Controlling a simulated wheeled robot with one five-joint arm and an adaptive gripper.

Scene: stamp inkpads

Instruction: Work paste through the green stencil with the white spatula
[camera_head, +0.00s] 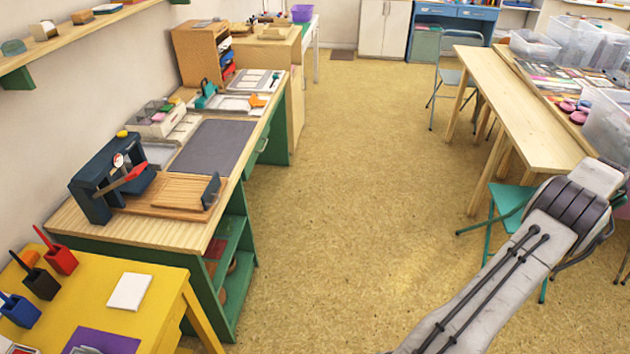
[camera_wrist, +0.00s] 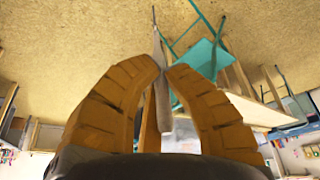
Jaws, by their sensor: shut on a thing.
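My gripper (camera_wrist: 162,70) shows in the wrist view with its two brown ridged fingers closing in on a slim pale handle. I take this for the white spatula (camera_wrist: 163,106). Its handle runs between the fingers and a thin part sticks out past the fingertips over the floor. The spatula is clear of any work surface. In the head view the gripper is out of frame. I cannot pick out the green stencil for certain; a small teal item (camera_head: 207,92) stands by a pale tray on the left bench, too small to tell.
On the left are a yellow table (camera_head: 70,283) with ink pads and stamps, and a wooden bench (camera_head: 130,231) with a dark press (camera_head: 96,190) and grey mat (camera_head: 212,147). The floor between is open. A long wooden table (camera_head: 515,105) and teal stool (camera_head: 508,203) stand right.

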